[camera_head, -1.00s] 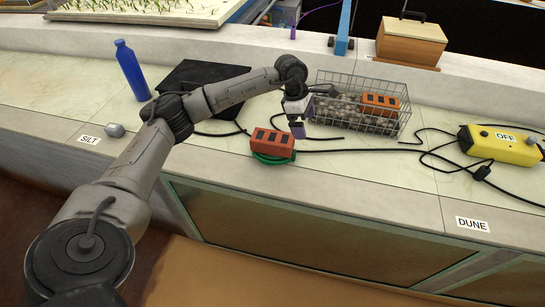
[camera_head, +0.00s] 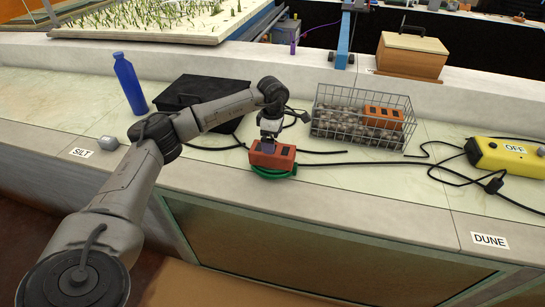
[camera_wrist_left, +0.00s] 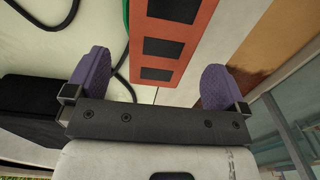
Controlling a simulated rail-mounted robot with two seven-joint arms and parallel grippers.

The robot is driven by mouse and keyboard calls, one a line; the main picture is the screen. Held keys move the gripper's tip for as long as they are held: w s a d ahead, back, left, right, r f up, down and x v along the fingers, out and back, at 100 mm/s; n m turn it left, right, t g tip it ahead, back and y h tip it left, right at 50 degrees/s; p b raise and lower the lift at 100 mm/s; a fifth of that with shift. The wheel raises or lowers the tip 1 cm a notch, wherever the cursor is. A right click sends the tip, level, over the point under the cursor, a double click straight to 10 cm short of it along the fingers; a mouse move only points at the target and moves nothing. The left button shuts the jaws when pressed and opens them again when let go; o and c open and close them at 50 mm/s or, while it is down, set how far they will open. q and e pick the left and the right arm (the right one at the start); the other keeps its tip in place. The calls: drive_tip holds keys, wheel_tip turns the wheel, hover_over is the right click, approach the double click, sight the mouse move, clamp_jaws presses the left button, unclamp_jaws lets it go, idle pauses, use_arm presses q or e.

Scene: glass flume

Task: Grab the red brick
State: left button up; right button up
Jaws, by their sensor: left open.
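A red brick (camera_head: 283,160) with dark square holes sits on the counter on top of a green coil (camera_head: 272,175). A second red brick (camera_head: 383,113) lies inside the wire basket to the right. My left gripper (camera_head: 269,138) is directly above the brick on the coil and hides part of its top. In the left wrist view the brick (camera_wrist_left: 175,42) extends between the two purple fingers of my open left gripper (camera_wrist_left: 155,84), with visible space on both sides. Whether the fingers reach down past its top is unclear. My right gripper is out of view.
The wire basket (camera_head: 340,139) with grey stones stands right of the brick. A black cable (camera_head: 370,162) runs along the counter to a yellow OFF box (camera_head: 508,156). A black flat case (camera_head: 207,88) and a blue bottle (camera_head: 131,84) are left. The counter's front edge is close.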

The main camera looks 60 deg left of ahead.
use_arm(q)
drive_tip(key=shift+s+d+f+b, duration=0.15)
drive_tip(key=shift+f+b, duration=1.1)
drive_tip(key=shift+f, duration=1.4)
drive_tip(key=shift+c, duration=0.3)
drive_tip(key=shift+c, duration=0.7)
drive_tip(key=c, duration=1.3)
drive_tip(key=shift+r, duration=0.1)
drive_tip(key=shift+c, duration=0.2)
